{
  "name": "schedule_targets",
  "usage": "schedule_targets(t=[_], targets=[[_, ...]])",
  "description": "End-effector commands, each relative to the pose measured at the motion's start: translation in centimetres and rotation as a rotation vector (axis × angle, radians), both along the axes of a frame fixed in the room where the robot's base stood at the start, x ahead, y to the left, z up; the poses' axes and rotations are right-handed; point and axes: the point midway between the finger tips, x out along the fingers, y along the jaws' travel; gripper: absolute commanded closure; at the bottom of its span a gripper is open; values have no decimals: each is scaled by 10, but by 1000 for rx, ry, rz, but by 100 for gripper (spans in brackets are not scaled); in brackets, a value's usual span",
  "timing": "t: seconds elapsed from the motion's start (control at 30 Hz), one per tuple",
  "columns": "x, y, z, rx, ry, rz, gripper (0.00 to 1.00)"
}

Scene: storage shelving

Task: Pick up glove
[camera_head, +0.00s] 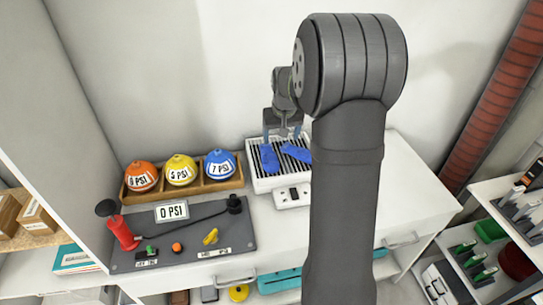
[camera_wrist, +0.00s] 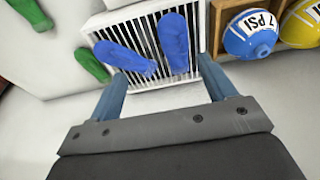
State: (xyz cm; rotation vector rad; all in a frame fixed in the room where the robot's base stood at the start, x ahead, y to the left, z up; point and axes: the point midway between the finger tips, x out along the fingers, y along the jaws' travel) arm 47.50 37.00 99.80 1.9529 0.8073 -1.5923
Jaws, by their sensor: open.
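Two blue gloves lie on a white slatted rack (camera_head: 262,183) on the counter. In the head view, one glove (camera_head: 269,158) is at the left and the other glove (camera_head: 298,153) lies slanted at the right, partly behind my arm. My gripper (camera_head: 282,137) is open and empty above the rack. In the wrist view the slanted glove (camera_wrist: 125,58) is near the left finger and the straighter glove (camera_wrist: 173,42) is towards the right finger. Both appear beyond the fingertips of my gripper (camera_wrist: 162,68). I cannot tell whether a fingertip touches a glove.
A wooden tray (camera_head: 188,190) with orange, yellow and blue PSI domes stands left of the rack. A dark panel (camera_head: 185,240) with a red pump (camera_head: 122,232) is in front of it. Green objects (camera_wrist: 90,65) lie beside the rack in the wrist view. The counter's right part is clear.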

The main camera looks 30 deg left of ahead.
Motion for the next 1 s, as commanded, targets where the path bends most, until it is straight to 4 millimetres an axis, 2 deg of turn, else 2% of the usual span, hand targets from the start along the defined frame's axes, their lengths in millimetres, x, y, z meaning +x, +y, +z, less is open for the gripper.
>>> schedule_targets(t=[0.13,0.27,0.37,0.8,1.0], targets=[[-3,17,13,102,-96,-1,24],[-3,24,14,138,-129,-3,24],[0,28,4,141,-132,-4,24],[23,50,-74,140,-130,-4,24],[28,56,-93,140,-132,-4,24]])
